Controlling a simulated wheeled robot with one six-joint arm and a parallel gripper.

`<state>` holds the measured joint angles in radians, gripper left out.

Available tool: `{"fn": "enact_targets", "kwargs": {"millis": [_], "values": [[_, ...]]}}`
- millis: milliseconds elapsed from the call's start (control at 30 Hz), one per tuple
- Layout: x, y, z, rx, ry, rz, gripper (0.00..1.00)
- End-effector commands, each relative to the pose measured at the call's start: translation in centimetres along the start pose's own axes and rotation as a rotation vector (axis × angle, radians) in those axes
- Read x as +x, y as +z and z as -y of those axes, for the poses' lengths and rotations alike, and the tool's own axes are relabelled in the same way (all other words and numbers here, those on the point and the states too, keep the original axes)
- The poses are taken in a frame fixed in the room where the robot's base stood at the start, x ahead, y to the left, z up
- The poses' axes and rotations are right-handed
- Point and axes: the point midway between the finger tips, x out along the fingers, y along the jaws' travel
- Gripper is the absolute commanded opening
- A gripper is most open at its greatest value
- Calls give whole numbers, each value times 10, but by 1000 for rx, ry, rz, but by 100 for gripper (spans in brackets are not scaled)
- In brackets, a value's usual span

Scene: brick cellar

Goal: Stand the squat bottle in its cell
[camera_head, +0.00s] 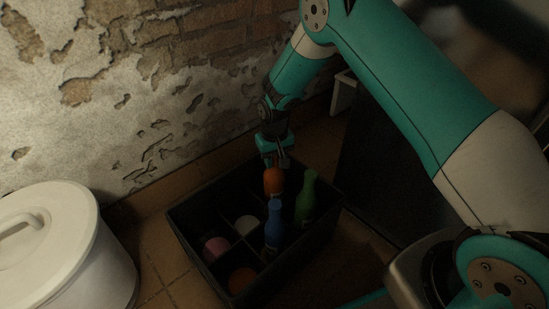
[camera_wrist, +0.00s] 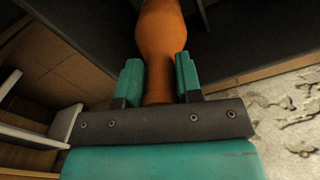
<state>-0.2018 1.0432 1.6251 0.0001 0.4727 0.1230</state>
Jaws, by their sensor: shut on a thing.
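My gripper (camera_head: 275,158) points down over the far part of a dark crate (camera_head: 187,238) with dividers. It is shut on an orange bottle (camera_head: 273,181); in the wrist view the orange bottle (camera_wrist: 162,45) stands between the two teal fingers (camera_wrist: 157,78). The bottle is at or in a far cell of the crate, and its base is hidden, so I cannot tell whether it touches the floor of the cell.
A white lidded bin (camera_head: 72,255) stands at left. A rough brick wall (camera_head: 130,85) rises behind.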

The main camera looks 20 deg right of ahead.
Motion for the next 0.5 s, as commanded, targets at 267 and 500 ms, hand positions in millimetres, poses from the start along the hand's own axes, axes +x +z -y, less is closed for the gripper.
{"fn": "enact_targets", "kwargs": {"millis": [267,500], "values": [[4,0,0,0,0,0,0],[9,0,0,0,0,0,0]]}}
